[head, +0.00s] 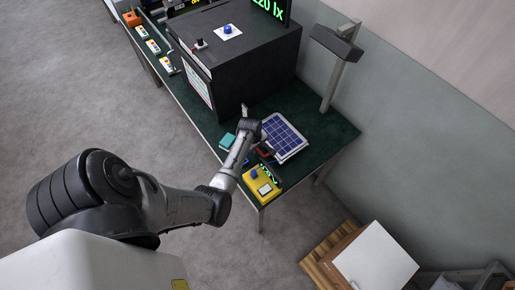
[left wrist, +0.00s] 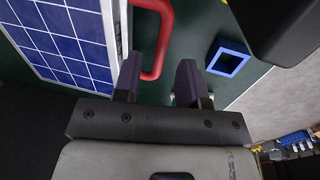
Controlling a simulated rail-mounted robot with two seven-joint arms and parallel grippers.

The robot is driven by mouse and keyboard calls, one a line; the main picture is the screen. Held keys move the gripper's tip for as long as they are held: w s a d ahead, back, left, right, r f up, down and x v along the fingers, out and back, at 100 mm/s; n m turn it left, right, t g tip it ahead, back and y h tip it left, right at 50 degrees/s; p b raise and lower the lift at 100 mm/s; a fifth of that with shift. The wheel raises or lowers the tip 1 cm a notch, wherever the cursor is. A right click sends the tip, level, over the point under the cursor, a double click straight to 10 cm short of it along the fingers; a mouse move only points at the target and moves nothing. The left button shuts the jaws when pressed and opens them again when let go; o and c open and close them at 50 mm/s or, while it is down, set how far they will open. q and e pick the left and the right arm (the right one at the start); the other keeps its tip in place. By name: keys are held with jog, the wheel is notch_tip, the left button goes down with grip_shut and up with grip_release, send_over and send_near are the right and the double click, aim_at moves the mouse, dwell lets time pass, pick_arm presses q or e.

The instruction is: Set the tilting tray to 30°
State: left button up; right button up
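The tilting tray, with a blue gridded solar panel (head: 284,138) in a pale frame, stands on the green bench top; the panel also fills the upper left of the left wrist view (left wrist: 62,40). A red handle (left wrist: 165,38) stands beside the panel's edge. My left gripper (left wrist: 160,62) has its two dark fingers apart, with the lower bend of the handle between them in the picture; I cannot tell whether they touch it. In the head view the arm partly hides the handle and fingers. I cannot read the tray's angle. My right gripper is in neither view.
A yellow box (head: 262,186) with a blue button stands at the bench's near end, with small green digits beside it. A large black box (head: 238,60) stands behind the tray. A lamp post (head: 335,75) rises right of it. A teal block (head: 227,141) lies left.

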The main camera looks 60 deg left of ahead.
pick_arm(q)
jog(key=shift+w+f, duration=0.2)
jog(key=shift+f, duration=0.8)
grip_shut()
